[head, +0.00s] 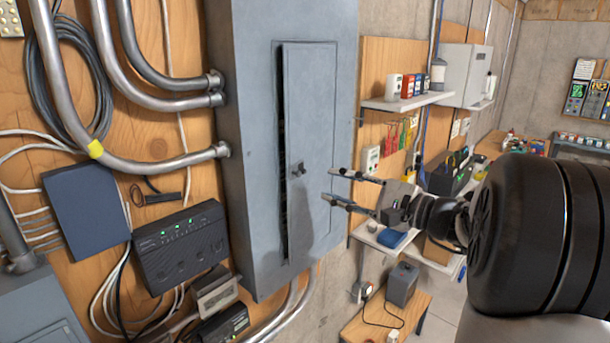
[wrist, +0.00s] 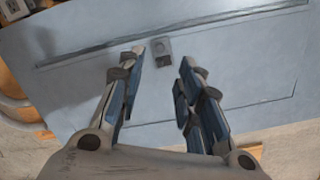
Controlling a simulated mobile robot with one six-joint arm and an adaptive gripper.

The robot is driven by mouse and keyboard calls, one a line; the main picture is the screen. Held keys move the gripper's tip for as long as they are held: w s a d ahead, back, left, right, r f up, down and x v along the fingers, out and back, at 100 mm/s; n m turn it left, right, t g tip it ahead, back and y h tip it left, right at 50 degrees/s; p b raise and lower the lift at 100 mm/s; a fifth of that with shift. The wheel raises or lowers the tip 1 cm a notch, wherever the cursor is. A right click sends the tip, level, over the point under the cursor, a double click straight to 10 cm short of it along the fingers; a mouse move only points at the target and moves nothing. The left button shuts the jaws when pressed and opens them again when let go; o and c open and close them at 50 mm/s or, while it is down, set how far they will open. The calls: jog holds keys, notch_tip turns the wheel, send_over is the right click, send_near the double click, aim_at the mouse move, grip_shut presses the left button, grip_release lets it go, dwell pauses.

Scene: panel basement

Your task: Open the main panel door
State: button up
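The main panel door (head: 310,110) is a tall grey metal door set in the front of a large grey panel box (head: 252,120). A dark gap runs down its left edge, so it looks slightly ajar. A small dark latch (head: 297,169) sits near that edge at mid-height. My gripper (head: 328,184) is open and empty, in front of the door and right of the latch, pointing at it. In the wrist view, the latch (wrist: 162,50) shows between and just beyond the spread fingertips (wrist: 161,58), apparently apart from them. The door (wrist: 225,55) fills most of that view.
Metal conduits (head: 130,165) and a black device with green lights (head: 182,245) are left of the box. Shelves (head: 405,102) with small items stand to the right, behind my arm. A low wooden table (head: 365,325) is below. Open space lies before the door.

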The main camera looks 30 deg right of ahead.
aim_at(300, 175)
jog(key=p+x, duration=0.1)
jog(key=x, duration=0.8)
jog(key=shift+w+a, duration=0.1)
jog(key=shift+w, duration=0.15)
jog(key=shift+c, duration=0.3)
